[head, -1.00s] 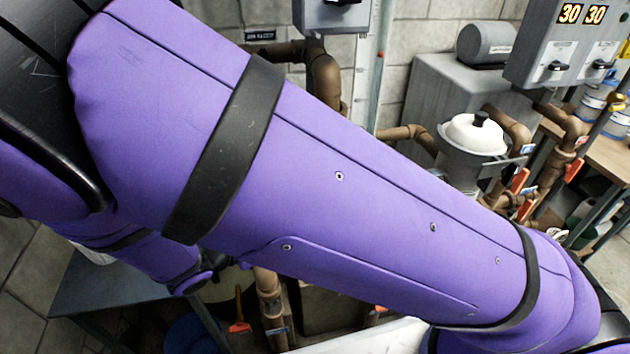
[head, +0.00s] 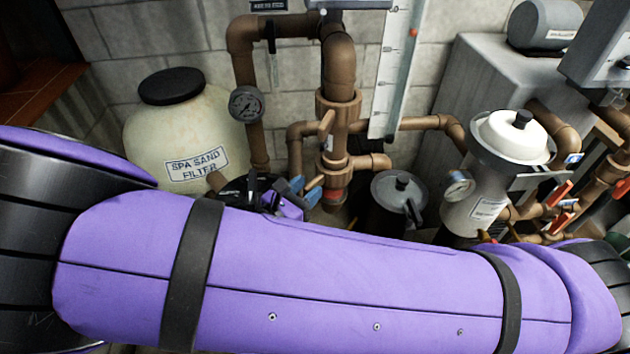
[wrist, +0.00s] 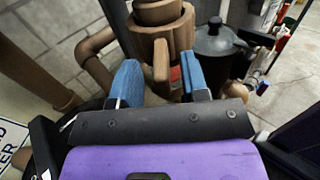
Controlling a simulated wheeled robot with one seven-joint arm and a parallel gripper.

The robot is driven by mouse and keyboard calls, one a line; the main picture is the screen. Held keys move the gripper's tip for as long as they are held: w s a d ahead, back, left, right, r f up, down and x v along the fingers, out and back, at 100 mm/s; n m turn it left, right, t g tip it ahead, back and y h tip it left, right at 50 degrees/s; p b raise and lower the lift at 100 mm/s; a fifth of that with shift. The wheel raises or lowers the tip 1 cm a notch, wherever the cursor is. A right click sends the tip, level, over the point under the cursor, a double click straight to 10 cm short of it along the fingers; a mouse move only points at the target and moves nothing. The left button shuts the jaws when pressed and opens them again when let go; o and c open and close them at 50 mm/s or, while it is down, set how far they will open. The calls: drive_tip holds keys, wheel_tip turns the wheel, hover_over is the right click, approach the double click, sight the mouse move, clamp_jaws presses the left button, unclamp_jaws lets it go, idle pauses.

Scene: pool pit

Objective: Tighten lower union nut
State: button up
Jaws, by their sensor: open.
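The lower union nut (head: 337,164) is a brown ring low on the vertical pipe, with a lug (head: 315,182) sticking out toward my gripper. A red band shows just below it. In the wrist view the brown nut (wrist: 180,48) is straight ahead, and its lug (wrist: 161,62) points toward the camera. My gripper (head: 304,190) is beside the nut at the lug's height. In the wrist view its blue fingers (wrist: 159,66) are open, one on each side of the lug, with gaps visible. Whether either finger touches the nut cannot be told.
An upper union nut (head: 338,103) with its own lug is above. A dark lidded pot (head: 398,195) and a white-lidded strainer (head: 512,140) stand right. My arm hides the foreground.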

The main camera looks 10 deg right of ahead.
sight(328, 174)
drive_tip(key=shift+x, duration=1.5)
clamp_jaws()
